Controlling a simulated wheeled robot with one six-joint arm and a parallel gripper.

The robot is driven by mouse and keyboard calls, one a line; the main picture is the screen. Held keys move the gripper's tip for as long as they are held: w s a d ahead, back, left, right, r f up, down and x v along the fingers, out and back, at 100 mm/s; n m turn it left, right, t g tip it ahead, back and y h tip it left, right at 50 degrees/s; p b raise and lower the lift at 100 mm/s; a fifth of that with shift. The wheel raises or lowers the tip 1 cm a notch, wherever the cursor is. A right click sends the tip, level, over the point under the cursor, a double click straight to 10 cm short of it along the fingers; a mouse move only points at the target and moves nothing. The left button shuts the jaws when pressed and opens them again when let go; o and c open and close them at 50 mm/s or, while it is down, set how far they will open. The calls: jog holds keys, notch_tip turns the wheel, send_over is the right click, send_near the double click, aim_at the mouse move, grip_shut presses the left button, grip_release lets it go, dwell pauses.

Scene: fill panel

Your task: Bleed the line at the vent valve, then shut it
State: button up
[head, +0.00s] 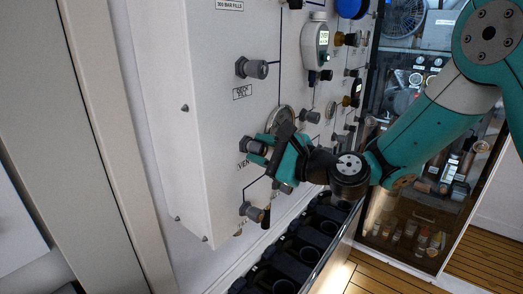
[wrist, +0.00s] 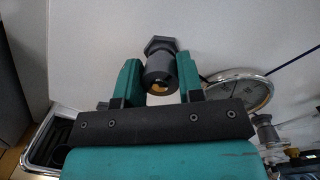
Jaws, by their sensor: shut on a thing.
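The vent valve, a grey knob with a hex base (head: 248,145), sticks out of the white panel above a partly hidden label that starts "VEN" (head: 243,164). My teal gripper (head: 265,149) is at this knob and covers part of it. In the wrist view the vent valve knob (wrist: 159,60) sits between the two teal fingers of my gripper (wrist: 160,78), which are shut on it. A brassy centre shows in the knob's end. The knob's turn position cannot be told.
A round chrome-rimmed gauge (head: 281,117) sits close beside my gripper; it also shows in the wrist view (wrist: 240,91). Other valves (head: 252,68) (head: 252,212) are above and below. A row of black holders (head: 290,258) runs under the panel. A glass-fronted cabinet (head: 420,190) stands right.

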jog(key=n+b, duration=0.2)
jog(key=n, duration=0.1)
jog(key=n+b, duration=0.3)
jog(key=shift+f+n+h, duration=0.2)
jog(key=shift+n+h, duration=0.1)
jog(key=n+b, duration=0.6)
jog(key=b, duration=0.1)
jog(key=shift+f+n+h, duration=0.1)
jog(key=shift+n+h, duration=0.2)
jog(key=shift+n, duration=0.1)
jog(key=n+b, duration=0.3)
jog(key=b, duration=0.1)
jog(key=shift+t, duration=0.3)
jog(key=n+b, duration=0.4)
jog(key=b, duration=0.1)
jog(key=shift+f+n+b, duration=0.1)
jog(key=shift+n+b, duration=0.2)
jog(key=shift+b, duration=0.05)
jog(key=n+b, duration=0.3)
jog(key=b, duration=0.1)
jog(key=shift+t+h, duration=0.3)
jog(key=shift+t, duration=0.1)
jog(key=shift+r+n+b, duration=0.2)
jog(key=shift+n+b, duration=0.2)
jog(key=shift+n, duration=0.2)
jog(key=shift+r, duration=0.1)
